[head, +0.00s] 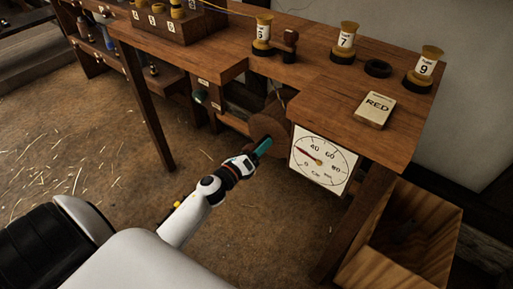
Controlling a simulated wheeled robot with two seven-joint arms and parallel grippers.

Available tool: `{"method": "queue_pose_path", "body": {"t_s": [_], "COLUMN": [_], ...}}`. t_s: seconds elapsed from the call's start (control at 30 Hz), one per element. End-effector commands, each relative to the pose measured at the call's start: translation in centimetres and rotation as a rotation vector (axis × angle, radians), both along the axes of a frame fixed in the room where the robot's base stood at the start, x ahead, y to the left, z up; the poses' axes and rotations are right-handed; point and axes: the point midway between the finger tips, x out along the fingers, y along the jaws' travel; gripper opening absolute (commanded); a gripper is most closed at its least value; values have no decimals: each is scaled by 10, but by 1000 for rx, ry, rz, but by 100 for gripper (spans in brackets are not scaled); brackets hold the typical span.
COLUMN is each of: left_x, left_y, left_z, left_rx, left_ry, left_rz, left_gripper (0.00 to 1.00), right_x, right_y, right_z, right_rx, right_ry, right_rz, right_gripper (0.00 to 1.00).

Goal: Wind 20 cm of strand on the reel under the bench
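The reel (269,123) shows as a brown round disc under the front edge of the bench (342,106), partly hidden by the bench and by my gripper. My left gripper (261,149) is in front of the reel's lower part. A teal piece shows at its tip; I cannot tell if it is a handle or part of the gripper, nor whether the fingers are closed. A white dial (325,173) marked in cm hangs right of the reel. Its red needle points left, between 0 and 40. The strand on the reel is too dark to make out. My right gripper is not in view.
Spools labelled 5 (263,31), 7 (345,37) and 9 (429,64), a black ring (378,68) and a RED card box (375,109) stand on the bench. An open wooden crate (408,210) is at the right.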

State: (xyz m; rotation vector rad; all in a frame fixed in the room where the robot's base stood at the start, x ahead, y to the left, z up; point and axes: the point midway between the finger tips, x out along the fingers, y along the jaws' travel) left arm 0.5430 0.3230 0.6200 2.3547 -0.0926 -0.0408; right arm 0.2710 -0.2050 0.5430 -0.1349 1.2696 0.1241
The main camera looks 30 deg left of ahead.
Motion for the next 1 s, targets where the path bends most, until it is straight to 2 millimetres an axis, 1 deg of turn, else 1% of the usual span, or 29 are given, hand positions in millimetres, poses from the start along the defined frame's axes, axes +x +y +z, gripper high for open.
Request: {"method": "queue_pose_path", "body": {"t_s": [0.17,0.27,0.37,0.6,0.7,0.83,1.0], "left_x": [-2,-11,-28,-80,-97,-112,-120], "left_y": [0,1,2,6,8,9,9], "left_z": [0,-1,-1,-1,-1,-1,0], "left_rx": [0,-2,-2,-1,-1,-2,-1], "left_ry": [-1,2,2,3,2,0,-1], "left_rz": [1,1,2,3,2,1,1], "left_gripper": [72,72,72,72,72,72,72], "right_x": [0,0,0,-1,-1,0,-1], "right_y": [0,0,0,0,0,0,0], "right_z": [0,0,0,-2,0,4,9], "right_rx": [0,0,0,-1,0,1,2], "right_ry": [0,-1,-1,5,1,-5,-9], "right_rz": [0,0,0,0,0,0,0], "right_gripper": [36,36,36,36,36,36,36]}}
